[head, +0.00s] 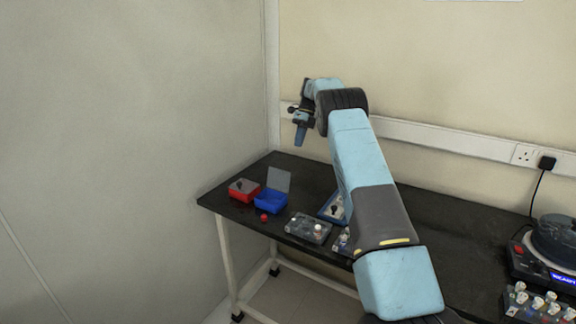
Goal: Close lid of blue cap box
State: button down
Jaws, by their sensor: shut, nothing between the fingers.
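A blue box (269,203) stands near the left end of the black table. Its translucent grey lid (279,179) is raised, standing up from the back of the box. What is inside the blue box is too small to tell. My gripper (299,137) is shut and empty. It points down, high above the table and above and a little right of the blue box in the picture, apart from it.
A red box (242,188) stands just left of the blue box. A small red cap (264,217) lies in front. A grey rack (308,228) and a blue-edged tray (331,210) stand to the right, partly behind my arm. A dark device (552,245) and vial rack (538,305) are far right.

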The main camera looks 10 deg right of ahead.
aim_at(280, 179)
jog(key=s+a+f, duration=0.5)
jog(key=a+f, duration=0.1)
jog(key=f, duration=0.1)
jog(key=shift+s+f, duration=0.25)
jog(key=shift+f, duration=0.05)
jog(key=shift+d+r, duration=0.1)
dwell(0.5)
